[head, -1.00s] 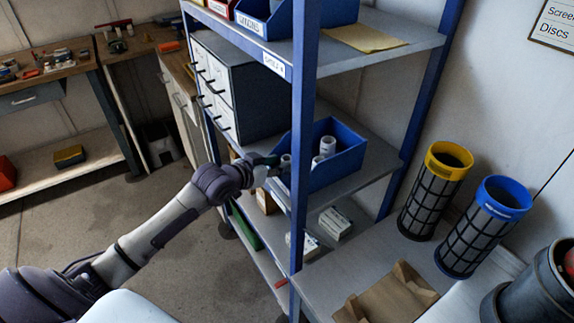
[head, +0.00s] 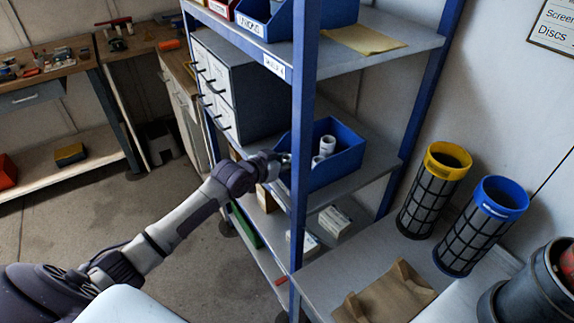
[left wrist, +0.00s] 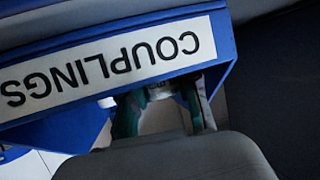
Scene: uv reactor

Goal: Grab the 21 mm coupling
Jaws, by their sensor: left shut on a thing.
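A blue bin (head: 345,165) sits on the middle shelf. In the left wrist view its front label (left wrist: 110,65) reads COUPLINGS, upside down. Two white couplings (head: 327,145) stand inside the bin; their sizes cannot be read. My left gripper (head: 281,160) is at the bin's left front corner, partly behind the blue shelf post. In the left wrist view its dark green fingers (left wrist: 160,108) reach below the label, with a pale thing between them. It is shut on what seems to be a white coupling, mostly hidden. My right gripper is not in view.
The blue shelf post (head: 303,130) stands close to my left gripper. A grey drawer cabinet (head: 240,95) is left of the bin. White boxes (head: 335,221) lie on a lower shelf. Yellow-rimmed (head: 435,190) and blue-rimmed (head: 482,225) mesh cylinders stand at right.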

